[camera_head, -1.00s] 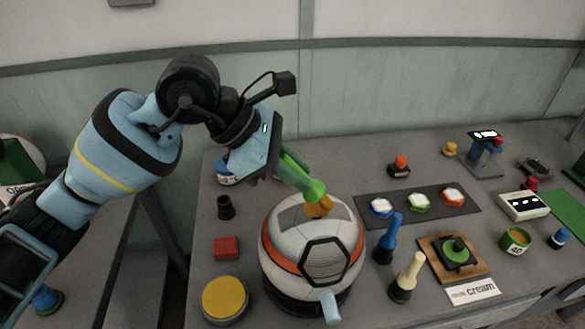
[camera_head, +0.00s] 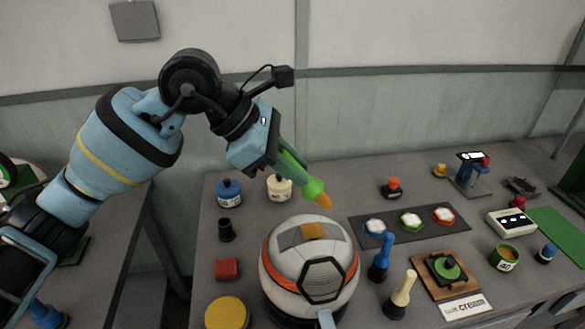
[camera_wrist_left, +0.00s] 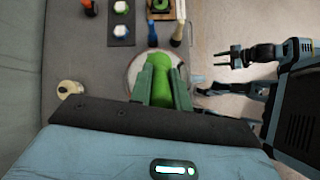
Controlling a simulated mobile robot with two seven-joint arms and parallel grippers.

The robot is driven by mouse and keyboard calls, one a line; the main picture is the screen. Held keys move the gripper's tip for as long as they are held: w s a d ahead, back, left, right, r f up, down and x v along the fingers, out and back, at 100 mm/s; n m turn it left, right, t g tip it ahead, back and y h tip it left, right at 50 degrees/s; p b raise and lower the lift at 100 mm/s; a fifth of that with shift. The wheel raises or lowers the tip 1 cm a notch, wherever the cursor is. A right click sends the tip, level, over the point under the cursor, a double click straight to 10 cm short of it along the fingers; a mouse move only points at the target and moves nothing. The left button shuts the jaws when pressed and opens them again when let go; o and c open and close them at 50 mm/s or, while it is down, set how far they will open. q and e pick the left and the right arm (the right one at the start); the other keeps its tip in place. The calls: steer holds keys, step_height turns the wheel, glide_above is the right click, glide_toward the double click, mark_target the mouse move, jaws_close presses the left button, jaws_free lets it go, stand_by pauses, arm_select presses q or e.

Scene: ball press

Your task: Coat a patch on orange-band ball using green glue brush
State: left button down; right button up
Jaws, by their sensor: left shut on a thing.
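My left gripper (camera_head: 280,158) is shut on the handle of the green glue brush (camera_head: 313,188), which also shows between the fingers in the left wrist view (camera_wrist_left: 161,82). The brush slants down to the right; its orange tip (camera_head: 325,202) is above the ball, apart from it. The orange-band ball (camera_head: 275,266) is white-grey with a dark hexagon and sits in a dark stand. An amber patch (camera_head: 313,231) lies on the grey strip on its top. My right gripper (camera_wrist_left: 229,57) appears in the left wrist view as two dark, separated prongs, with nothing between them.
A blue brush (camera_head: 380,262) and a cream brush (camera_head: 401,293) stand right of the ball. A dark mat (camera_head: 393,225) with hexagon pieces lies behind them. A red block (camera_head: 227,269) and a yellow disc (camera_head: 227,313) are on the left. Blue (camera_head: 229,193) and cream (camera_head: 279,188) pots stand behind.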

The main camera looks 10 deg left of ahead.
arm_select(q)
steer(key=shift+r, duration=0.1)
